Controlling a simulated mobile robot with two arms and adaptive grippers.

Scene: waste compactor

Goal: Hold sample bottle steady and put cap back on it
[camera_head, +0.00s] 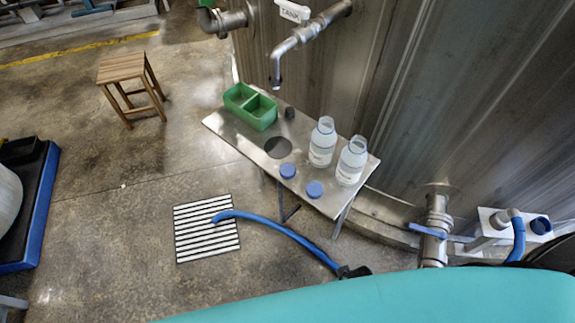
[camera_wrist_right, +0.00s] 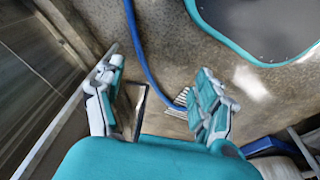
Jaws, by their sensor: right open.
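Two clear sample bottles with white labels stand upright and uncapped on a small metal table (camera_head: 235,142) in the head view. One bottle (camera_head: 322,143) is left of the other bottle (camera_head: 352,160). Two blue caps lie on the table near its front edge, one cap (camera_head: 287,171) left of the other cap (camera_head: 314,189). Neither gripper shows in the head view. In the right wrist view my right gripper (camera_wrist_right: 160,100) is open and empty, with its two fingers wide apart above the floor. No bottle or cap can be made out there. My left gripper is not in view.
A green divided box (camera_head: 250,107) and a small dark object (camera_head: 290,113) are at the table's back. A tap pipe (camera_head: 276,70) from the tank hangs above. A blue hose (camera_head: 285,232) runs over a floor grate (camera_head: 206,228). A wooden stool (camera_head: 130,85) stands left.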

